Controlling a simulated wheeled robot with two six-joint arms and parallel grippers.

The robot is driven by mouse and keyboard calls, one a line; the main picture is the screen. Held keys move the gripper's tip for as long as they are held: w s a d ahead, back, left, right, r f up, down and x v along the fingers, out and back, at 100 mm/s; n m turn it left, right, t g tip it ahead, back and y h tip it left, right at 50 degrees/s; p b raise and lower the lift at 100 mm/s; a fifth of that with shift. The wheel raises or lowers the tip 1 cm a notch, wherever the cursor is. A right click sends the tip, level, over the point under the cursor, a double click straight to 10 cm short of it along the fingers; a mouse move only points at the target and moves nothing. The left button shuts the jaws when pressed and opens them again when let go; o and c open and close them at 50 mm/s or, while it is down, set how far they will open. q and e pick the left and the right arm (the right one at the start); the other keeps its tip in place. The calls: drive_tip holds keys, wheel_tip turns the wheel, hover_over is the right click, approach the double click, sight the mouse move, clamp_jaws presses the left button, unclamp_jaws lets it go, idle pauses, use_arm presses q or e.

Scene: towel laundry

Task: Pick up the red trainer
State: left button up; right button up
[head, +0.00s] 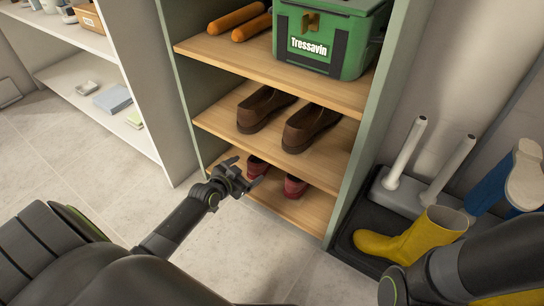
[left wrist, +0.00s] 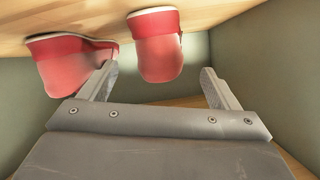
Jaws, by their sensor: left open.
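Two red trainers stand side by side on the lowest wooden shelf. The left one (head: 257,167) is partly hidden by my left gripper, and the right one (head: 294,187) is to the gripper's right. My left gripper (head: 246,172) is open and empty at the front of that shelf. In the left wrist view the trainers are at the top. One trainer (left wrist: 155,46) lies ahead of the gap between the open fingers (left wrist: 157,86); the other trainer (left wrist: 72,65) is beyond the left finger, which overlaps its edge. My right gripper is out of view.
Brown shoes (head: 285,122) stand on the shelf (head: 215,122) above, close over the gripper. A green box (head: 328,40) and orange rolls (head: 236,20) are higher up. The unit's side panel (head: 365,125) bounds the right. Yellow boots (head: 412,238) stand on a black tray at right.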

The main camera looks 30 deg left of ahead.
sight(259, 160)
use_arm(q)
drive_tip(key=b+x, duration=0.1)
drive_tip(key=x, duration=0.1)
drive_tip(key=shift+w+f, duration=0.15)
drive_tip(key=shift+w, duration=0.05)
drive_tip(key=b+x, duration=0.2)
drive_tip(key=x, duration=0.1)
drive_tip(key=b+x, duration=0.1)
drive_tip(key=shift+w+b, duration=0.4)
drive_tip(key=shift+w, duration=0.1)
drive_tip(key=shift+w+d+r, duration=0.1)
drive_tip(key=shift+w+r, duration=0.1)
drive_tip(key=shift+w, duration=0.05)
drive_tip(key=shift+r, duration=0.1)
drive_tip(key=c, duration=1.2)
